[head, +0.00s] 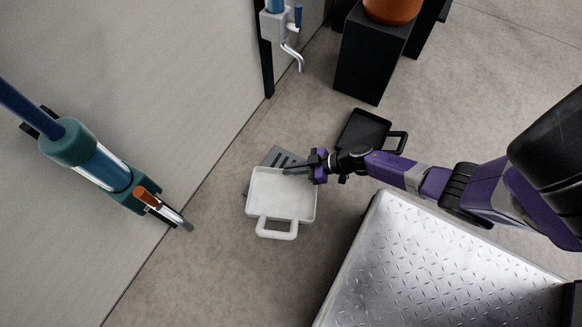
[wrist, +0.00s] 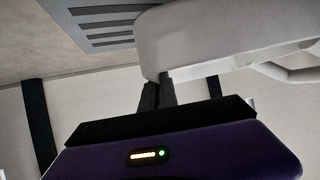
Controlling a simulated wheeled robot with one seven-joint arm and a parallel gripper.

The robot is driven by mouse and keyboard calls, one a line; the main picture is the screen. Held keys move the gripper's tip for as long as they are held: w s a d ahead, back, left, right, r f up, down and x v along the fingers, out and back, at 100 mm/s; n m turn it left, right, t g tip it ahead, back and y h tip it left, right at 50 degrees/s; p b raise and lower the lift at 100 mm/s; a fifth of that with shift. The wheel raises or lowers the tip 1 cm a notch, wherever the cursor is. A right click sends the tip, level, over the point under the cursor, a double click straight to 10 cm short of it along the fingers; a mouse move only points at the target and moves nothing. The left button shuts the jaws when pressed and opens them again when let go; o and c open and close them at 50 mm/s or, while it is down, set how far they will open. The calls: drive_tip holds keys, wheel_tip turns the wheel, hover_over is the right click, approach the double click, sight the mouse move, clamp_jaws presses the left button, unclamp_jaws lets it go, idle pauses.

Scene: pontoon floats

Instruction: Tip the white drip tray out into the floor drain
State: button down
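The white drip tray (head: 270,215) is a shallow square pan with a loop handle pointing toward the bottom of the head view. It overlaps the lower part of the grey slotted floor drain (head: 271,157), and looks roughly level. My gripper (head: 298,169) is at the tray's upper right rim, on the side away from the handle. In the wrist view, the fingers of my gripper (wrist: 158,92) are close together on the wall of the tray (wrist: 215,35). The drain (wrist: 100,20) shows beyond it at upper left. I cannot make out any liquid in the tray.
A black tray with a handle (head: 362,133) lies right of the drain. A tread-plate platform (head: 440,260) fills the lower right. Black pedestals (head: 367,60) stand at the top. A wall with a teal and blue pump fixture (head: 105,165) is on the left. Floor below the white tray is clear.

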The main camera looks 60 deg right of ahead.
drive_tip(key=shift+r+p, duration=2.25)
drive_tip(key=shift+r, duration=0.3)
